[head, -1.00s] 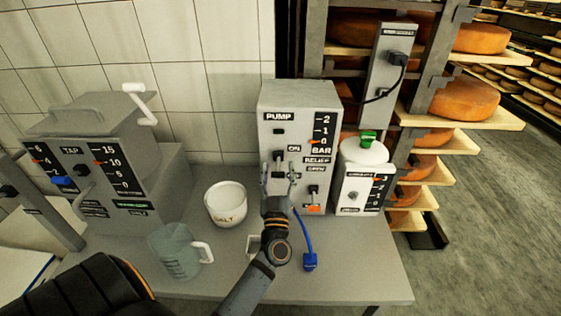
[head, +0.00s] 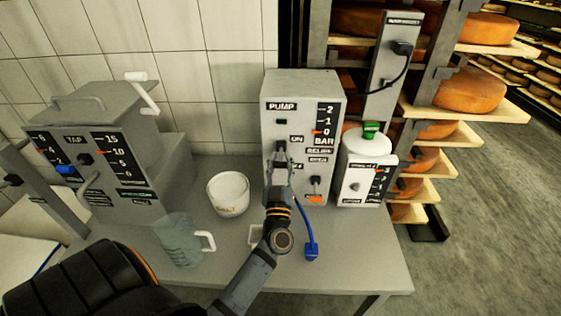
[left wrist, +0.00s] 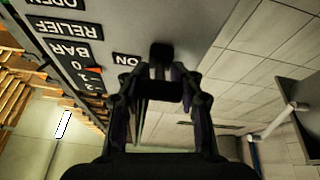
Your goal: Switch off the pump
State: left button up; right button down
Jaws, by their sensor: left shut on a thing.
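The pump (head: 300,90) is a grey box on the bench, with a PUMP label, a 0–2 BAR scale whose orange pointer is at 0, and an ON label. Its small black switch (head: 281,147) is on the front, beside the ON label; it also shows in the left wrist view (left wrist: 160,53). My left gripper (head: 278,166) is at the pump's front with its fingers shut on the switch. The fingers partly hide the switch, so I cannot tell its exact position. My right gripper is not in view.
A RELIEF lever (head: 315,181) is to the right of my gripper. A white salt tub (head: 228,196), a clear jug (head: 178,241) and a tap machine (head: 110,150) stand left. A white-topped canister unit (head: 362,170) is right. A blue-ended cable (head: 311,250) hangs in front.

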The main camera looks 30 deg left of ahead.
pick_arm(q)
jog(key=f+t+y+b, duration=0.1)
jog(key=b, duration=0.2)
jog(key=shift+w+t, duration=0.15)
jog(key=shift+t, duration=0.15)
jog(key=shift+a+b, duration=0.1)
jog(key=shift+b, duration=0.25)
jog(key=shift+r, duration=0.15)
jog(key=o, duration=1.2)
jog(key=shift+o, duration=0.2)
